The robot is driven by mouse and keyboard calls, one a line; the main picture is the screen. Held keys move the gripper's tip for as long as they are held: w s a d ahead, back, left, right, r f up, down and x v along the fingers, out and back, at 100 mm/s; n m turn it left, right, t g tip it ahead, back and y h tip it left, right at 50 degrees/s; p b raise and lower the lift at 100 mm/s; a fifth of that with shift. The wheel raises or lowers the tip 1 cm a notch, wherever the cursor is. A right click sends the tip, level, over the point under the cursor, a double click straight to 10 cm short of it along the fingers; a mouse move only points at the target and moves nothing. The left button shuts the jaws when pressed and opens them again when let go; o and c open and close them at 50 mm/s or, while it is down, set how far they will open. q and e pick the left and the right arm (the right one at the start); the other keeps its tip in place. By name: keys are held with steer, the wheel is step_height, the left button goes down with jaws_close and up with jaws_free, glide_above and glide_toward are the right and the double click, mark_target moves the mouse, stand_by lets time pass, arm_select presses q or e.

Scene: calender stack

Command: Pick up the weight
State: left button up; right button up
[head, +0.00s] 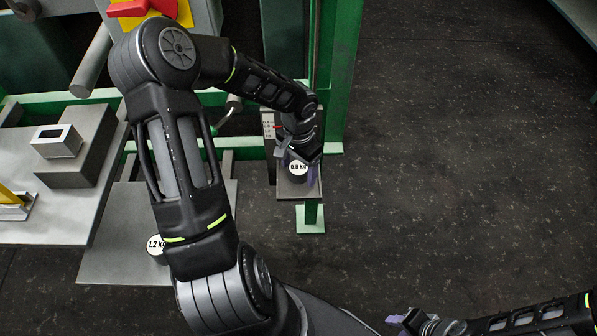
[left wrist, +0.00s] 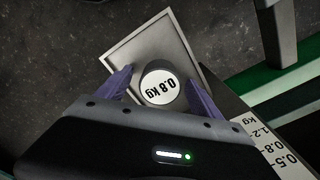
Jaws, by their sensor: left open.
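A round dark weight with a white top marked "0.8 kg" (head: 298,169) stands on a small grey metal platform (head: 287,190). It also shows in the left wrist view (left wrist: 159,87), label upside down. My left gripper (head: 298,174) is open at this weight, one purple finger on each side. In the left wrist view, the gripper (left wrist: 160,95) has visible gaps between its fingers and the weight. A second weight marked "1.2 kg" (head: 156,246) sits on a lower grey plate, partly hidden by my left arm. My right gripper (head: 398,319) is at the bottom edge, its jaw opening unclear.
A green machine frame (head: 340,75) rises beside the platform. A scale strip with weight marks (left wrist: 275,150) lies next to it. A grey table with a metal block (head: 57,141) is at the left. The dark floor (head: 460,150) at the right is clear.

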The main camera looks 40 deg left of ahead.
arm_select(q)
steer(key=shift+c, duration=0.3)
jaws_close()
stand_by(1.0)
